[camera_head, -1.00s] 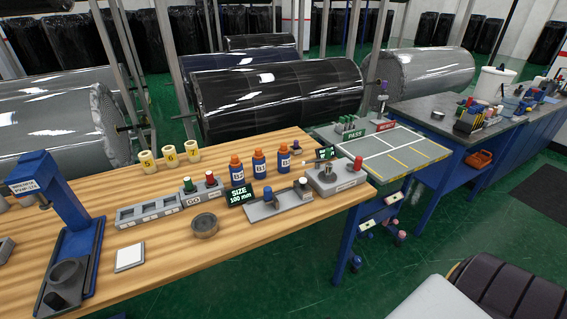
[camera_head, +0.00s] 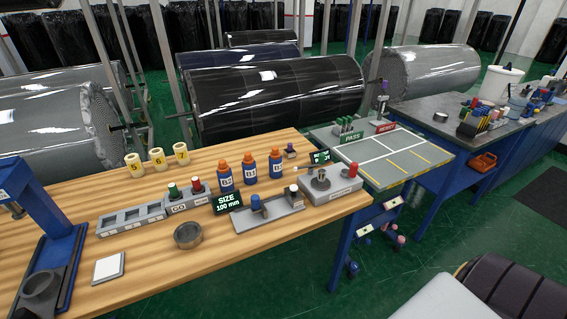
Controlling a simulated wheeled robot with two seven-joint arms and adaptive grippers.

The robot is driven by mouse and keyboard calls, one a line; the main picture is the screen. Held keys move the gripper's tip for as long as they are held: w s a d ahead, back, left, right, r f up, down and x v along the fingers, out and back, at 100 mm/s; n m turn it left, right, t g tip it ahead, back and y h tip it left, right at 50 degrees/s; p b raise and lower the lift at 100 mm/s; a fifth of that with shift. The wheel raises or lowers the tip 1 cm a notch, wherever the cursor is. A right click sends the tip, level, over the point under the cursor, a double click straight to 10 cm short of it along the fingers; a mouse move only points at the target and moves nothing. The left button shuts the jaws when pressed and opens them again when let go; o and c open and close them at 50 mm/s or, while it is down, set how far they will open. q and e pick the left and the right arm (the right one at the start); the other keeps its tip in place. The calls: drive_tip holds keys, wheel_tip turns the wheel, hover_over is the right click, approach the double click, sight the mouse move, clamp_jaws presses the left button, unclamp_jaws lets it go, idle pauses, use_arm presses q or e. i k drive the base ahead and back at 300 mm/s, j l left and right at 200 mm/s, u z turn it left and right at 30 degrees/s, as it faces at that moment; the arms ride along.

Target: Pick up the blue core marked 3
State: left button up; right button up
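Three blue cylinders with orange tops stand upright in a row on the wooden table: a left one (camera_head: 225,179), a middle one (camera_head: 249,168) and a right one (camera_head: 276,164). Each has a white label with small marks, too small for me to tell surely which reads 3. A small blue piece (camera_head: 256,203) sits on a grey fixture (camera_head: 270,214) in front of them. Neither of my grippers is in view.
Several yellow marked cores (camera_head: 157,160) stand behind a grey slotted tray (camera_head: 130,218). A SIZE display (camera_head: 228,203), a round dark cup (camera_head: 188,236) and a white square plate (camera_head: 109,268) are nearby. A blue press (camera_head: 58,240) stands at left. The table's front middle is bare.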

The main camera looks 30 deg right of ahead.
sight(275, 165)
drive_tip(key=i+l, duration=0.1)
drive_tip(key=l, duration=0.25)
drive_tip(key=i+l, duration=0.1)
drive_tip(key=l, duration=0.3)
drive_tip(key=i+l+z, duration=0.1)
drive_tip(key=l, duration=0.25)
drive_tip(key=i+l, duration=0.15)
drive_tip(key=l, duration=0.25)
